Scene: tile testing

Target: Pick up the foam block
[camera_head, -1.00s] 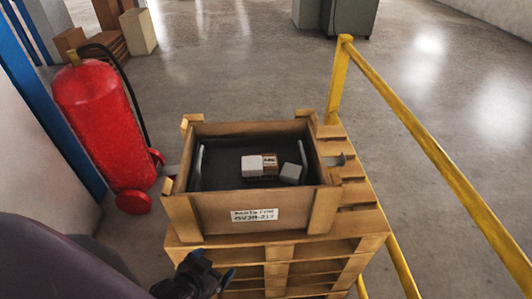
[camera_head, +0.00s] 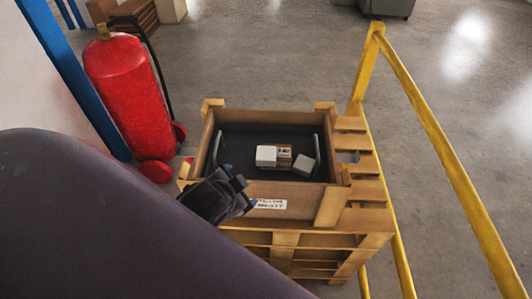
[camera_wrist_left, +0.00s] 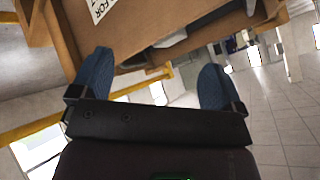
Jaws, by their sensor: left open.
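A white block (camera_head: 266,156) and a light grey block (camera_head: 304,165) lie in the dark-lined wooden crate (camera_head: 325,207). A small brown-and-white box (camera_head: 284,153) lies between them. I cannot tell for certain which block is the foam one. My left gripper (camera_head: 240,191) is at the crate's near left corner, outside or just above the front wall, apart from the blocks. The left wrist view shows its blue fingers (camera_wrist_left: 157,78) spread wide with nothing between them, below the crate's labelled wall. My right gripper is not in view.
The crate stands on stacked wooden pallets (camera_head: 285,239). A red fire extinguisher (camera_head: 128,95) stands to the left. A yellow railing (camera_head: 435,133) runs along the right side. The crate walls surround the blocks, and its top is open.

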